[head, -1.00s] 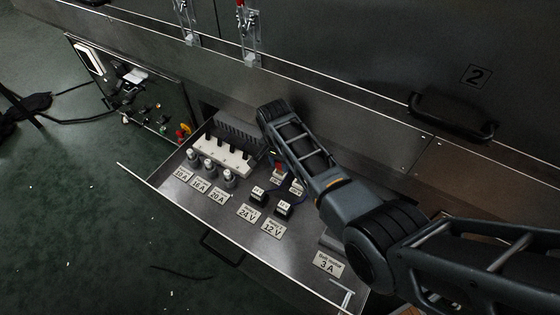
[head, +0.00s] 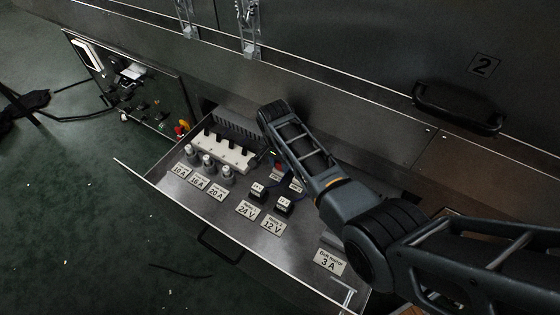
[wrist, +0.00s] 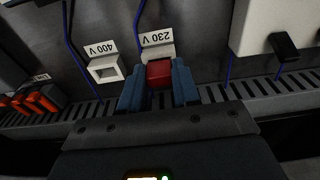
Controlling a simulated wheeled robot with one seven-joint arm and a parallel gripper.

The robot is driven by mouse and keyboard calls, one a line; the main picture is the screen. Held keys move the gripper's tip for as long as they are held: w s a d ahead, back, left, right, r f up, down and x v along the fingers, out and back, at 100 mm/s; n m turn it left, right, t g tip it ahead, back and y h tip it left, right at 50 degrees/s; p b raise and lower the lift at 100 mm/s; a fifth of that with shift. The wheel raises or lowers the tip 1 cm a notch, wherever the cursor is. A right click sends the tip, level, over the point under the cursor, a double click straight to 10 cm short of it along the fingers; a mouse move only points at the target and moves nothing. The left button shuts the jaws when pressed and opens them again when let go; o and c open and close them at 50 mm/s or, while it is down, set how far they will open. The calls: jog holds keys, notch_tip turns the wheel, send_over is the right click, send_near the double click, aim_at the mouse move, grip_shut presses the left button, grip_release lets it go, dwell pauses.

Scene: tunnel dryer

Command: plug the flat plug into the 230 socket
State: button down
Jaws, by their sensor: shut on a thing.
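My gripper (wrist: 159,80) shows in the wrist view with its two blue fingers shut on a red block-shaped plug (wrist: 160,72). The plug is right in front of the white 230 socket (wrist: 158,50), under the "230 V" label (wrist: 157,38), and covers most of its face. I cannot tell how far the plug is in the socket. The white 400 V socket (wrist: 105,69) is to the left, empty and apart from the fingers. In the head view a bit of red (head: 278,166) shows beside my arm, which hides the gripper.
The open metal drawer (head: 180,222) holds grey fuses (head: 207,162), a white block (head: 228,151) with black switches, and two black parts tagged 24 V and 12 V. In the wrist view, blue wires, orange parts (wrist: 40,101) at left and a white block (wrist: 265,25) at right are close by.

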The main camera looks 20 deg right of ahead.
jog(key=c, duration=0.7)
grip_release()
jog(key=shift+c, duration=0.2)
notch_tip(320, 180, up, 8)
jog(key=p, duration=0.2)
jog(key=shift+s+a+p, duration=0.25)
jog(key=shift+a+p, duration=0.05)
jog(key=shift+p, duration=0.1)
